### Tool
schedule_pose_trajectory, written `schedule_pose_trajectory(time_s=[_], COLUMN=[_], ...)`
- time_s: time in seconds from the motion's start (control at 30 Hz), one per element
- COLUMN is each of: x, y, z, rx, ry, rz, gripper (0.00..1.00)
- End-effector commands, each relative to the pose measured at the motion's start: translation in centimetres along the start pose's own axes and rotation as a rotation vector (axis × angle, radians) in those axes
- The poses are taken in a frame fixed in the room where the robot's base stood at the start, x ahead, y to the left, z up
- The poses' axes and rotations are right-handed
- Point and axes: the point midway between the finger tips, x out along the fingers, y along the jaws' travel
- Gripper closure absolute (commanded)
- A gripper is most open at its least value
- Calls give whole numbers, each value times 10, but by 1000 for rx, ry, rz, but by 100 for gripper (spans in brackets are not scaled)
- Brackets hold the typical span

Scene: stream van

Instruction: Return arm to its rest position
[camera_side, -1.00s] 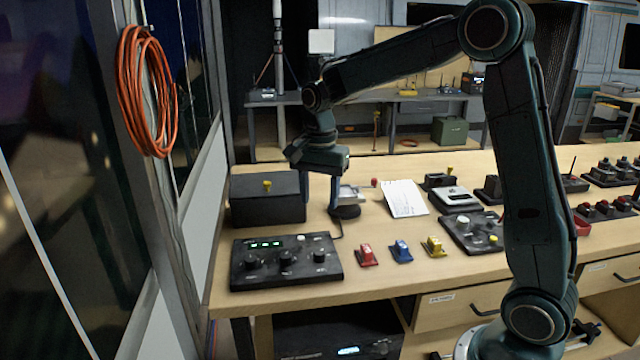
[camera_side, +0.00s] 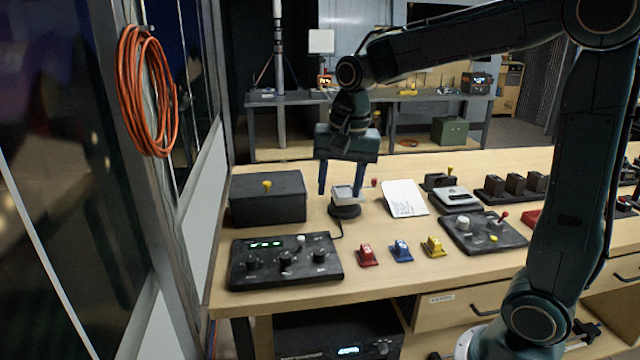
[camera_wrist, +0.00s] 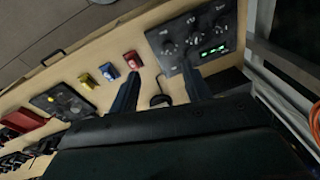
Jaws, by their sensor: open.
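My gripper (camera_side: 341,193) hangs over the back left part of the wooden table (camera_side: 400,283), its two fingers spread apart and pointing down. In the side view the fingers overlap a small round black stand with a light top (camera_side: 346,205); I cannot tell the exact gap in depth. In the wrist view my fingers (camera_wrist: 161,92) reach forward with nothing between them but the table, a cable and part of the black stand. The arm is extended from the right, its elbow high at the upper right.
A black box (camera_side: 268,203) and a control panel with knobs (camera_side: 284,262) stand at the left. Red (camera_side: 367,256), blue (camera_side: 401,251) and yellow (camera_side: 433,247) small blocks lie in front. A white paper (camera_side: 405,198) and a second panel (camera_side: 483,233) are to the right.

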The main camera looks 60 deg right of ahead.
Motion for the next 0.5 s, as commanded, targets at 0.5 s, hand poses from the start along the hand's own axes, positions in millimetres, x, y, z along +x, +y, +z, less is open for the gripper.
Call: schedule_pose_trajectory(time_s=[0.5], x=[-43], y=[62], z=[76], rx=[-499], ry=[147], rz=[-124], gripper=[52])
